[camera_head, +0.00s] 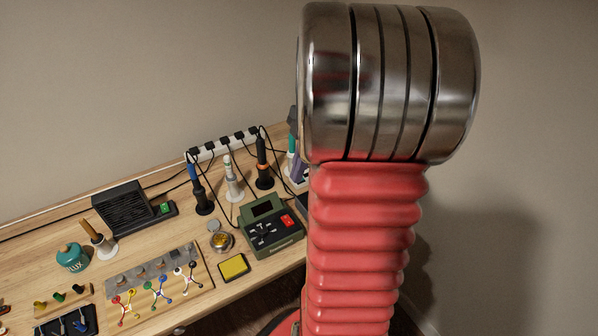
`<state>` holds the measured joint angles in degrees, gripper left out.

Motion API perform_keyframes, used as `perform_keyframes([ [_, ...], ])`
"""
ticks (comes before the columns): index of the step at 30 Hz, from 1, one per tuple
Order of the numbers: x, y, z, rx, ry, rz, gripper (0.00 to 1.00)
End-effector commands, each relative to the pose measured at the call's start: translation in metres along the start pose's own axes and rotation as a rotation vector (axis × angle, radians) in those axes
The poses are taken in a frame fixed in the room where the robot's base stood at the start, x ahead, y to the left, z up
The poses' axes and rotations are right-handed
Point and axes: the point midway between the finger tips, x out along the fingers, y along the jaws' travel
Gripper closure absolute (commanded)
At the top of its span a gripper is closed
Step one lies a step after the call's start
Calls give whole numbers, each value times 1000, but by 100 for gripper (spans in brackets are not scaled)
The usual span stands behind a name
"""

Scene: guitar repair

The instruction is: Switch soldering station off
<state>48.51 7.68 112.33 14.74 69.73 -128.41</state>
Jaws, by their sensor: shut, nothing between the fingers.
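The likely soldering station is a dark green box (258,248) near the right part of the workbench. It has a dark screen, several black controls on its front, and a bright red switch (287,220) on its right side. Whether the switch is on or off is too small to tell. My own arm, red bellows with a metal joint, fills the right of the view and stands just to the right of the station. My gripper is outside this view.
Irons stand upright behind the station: a blue one (195,180), a white one (231,178) and an orange-black one (263,165), with cables to a power strip (222,142). A yellow pad (234,267) and brass tin (221,240) lie close by. A black fan box (124,208) stands left.

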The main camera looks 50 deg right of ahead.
Motion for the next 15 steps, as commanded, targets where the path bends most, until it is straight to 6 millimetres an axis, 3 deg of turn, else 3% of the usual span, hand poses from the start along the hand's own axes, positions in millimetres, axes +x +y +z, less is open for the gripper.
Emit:
perform_keyframes([
  [8, -2, 0, -1, 0, 0, 0, 100],
  [15, -22, 3, -7, -3, -1, 1, 100],
])
